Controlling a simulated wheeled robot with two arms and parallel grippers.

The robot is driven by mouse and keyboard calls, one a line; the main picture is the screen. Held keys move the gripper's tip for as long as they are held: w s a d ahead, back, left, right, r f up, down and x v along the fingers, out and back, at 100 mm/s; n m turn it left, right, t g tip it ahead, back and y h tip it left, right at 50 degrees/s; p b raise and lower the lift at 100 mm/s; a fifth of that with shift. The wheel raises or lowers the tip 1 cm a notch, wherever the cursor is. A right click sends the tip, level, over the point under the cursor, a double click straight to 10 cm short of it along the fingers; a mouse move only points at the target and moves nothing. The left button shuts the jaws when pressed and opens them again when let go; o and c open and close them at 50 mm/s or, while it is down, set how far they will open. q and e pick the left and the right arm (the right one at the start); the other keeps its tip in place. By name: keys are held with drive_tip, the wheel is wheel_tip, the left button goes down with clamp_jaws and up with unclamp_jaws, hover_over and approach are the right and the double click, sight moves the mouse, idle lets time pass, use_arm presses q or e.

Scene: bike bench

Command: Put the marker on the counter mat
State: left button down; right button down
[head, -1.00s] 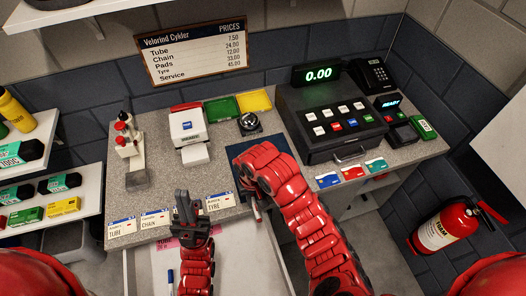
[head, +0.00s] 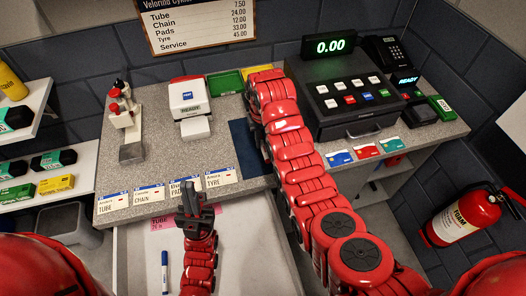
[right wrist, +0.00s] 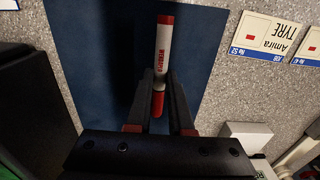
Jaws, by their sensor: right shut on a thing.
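A red-and-white marker (right wrist: 164,45) is between the fingers of my right gripper (right wrist: 160,78) in the right wrist view. The gripper is shut on it, and the marker is over the dark blue counter mat (right wrist: 85,50). I cannot tell whether the marker touches the mat. In the head view the mat (head: 243,145) is partly covered by my right arm, which hides the right gripper and the held marker. My left gripper (head: 193,198) is near the counter's front edge, above the open drawer; its finger gap is unclear.
A blue-and-white marker (head: 164,272) and a pink note (head: 160,226) lie in the drawer. The cash register (head: 345,100) stands right of my right arm. A white card reader (head: 187,97) stands left of the mat. Several price tags (head: 220,178) line the counter's front edge.

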drive_tip(key=shift+w+d+r+b, duration=0.1)
drive_tip(key=shift+w+b, duration=0.2)
drive_tip(key=shift+w, duration=0.5)
drive_tip(key=shift+w, duration=0.1)
drive_tip(key=shift+w, duration=0.1)
wheel_tip(320, 180, down, 2)
drive_tip(key=shift+f+p, duration=0.1)
drive_tip(key=shift+p, duration=0.7)
drive_tip(key=shift+f, duration=0.7)
drive_tip(key=shift+f, duration=0.1)
